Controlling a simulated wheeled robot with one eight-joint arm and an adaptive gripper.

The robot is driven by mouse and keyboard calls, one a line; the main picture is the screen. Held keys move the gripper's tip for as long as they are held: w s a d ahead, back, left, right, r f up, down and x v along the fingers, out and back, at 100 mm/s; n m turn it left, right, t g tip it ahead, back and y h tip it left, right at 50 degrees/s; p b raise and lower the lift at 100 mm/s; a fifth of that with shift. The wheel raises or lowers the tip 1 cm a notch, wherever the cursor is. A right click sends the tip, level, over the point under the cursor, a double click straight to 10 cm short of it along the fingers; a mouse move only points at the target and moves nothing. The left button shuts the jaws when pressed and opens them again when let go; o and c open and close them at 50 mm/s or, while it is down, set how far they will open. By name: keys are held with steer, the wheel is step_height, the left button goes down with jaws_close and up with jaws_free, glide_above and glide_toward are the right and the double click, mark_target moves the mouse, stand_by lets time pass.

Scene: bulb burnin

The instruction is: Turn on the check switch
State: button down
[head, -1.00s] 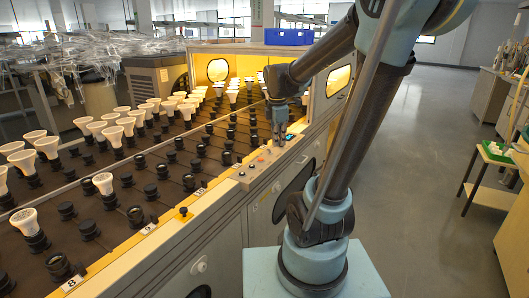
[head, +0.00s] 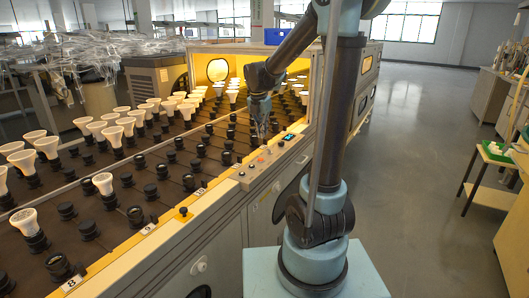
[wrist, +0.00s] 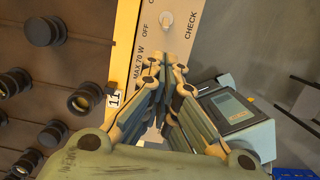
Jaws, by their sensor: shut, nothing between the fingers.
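The check switch (wrist: 166,20) is a small pale toggle on a light panel in the wrist view, between the printed words OFF and CHECK. The toggle's on or off position is hard to tell. My gripper (wrist: 166,68) is shut and empty, with its fingertips pointing toward the switch and a short way below it in the picture. In the head view my gripper (head: 265,134) is over the control panel (head: 245,179) at the rack's edge. Several small controls sit there, and I cannot tell there which is the check switch.
A lit display (head: 288,137) sits on the panel's far end, and it also shows in the wrist view (wrist: 233,107). The rack (head: 140,205) of black sockets, some holding white bulbs, lies left of the panel.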

mark_target(265, 157)
steer(key=shift+w+d+f, duration=0.2)
steer(key=shift+w+f, duration=0.05)
steer(key=shift+f, duration=1.4)
steer(key=shift+w+d+f, duration=0.2)
steer(key=shift+f, duration=1.4)
steer(key=shift+w+d+f, duration=0.2)
steer(key=shift+w+f, duration=0.05)
steer(key=shift+f, duration=1.4)
steer(key=shift+a, duration=0.15)
steer(key=shift+r, duration=0.1)
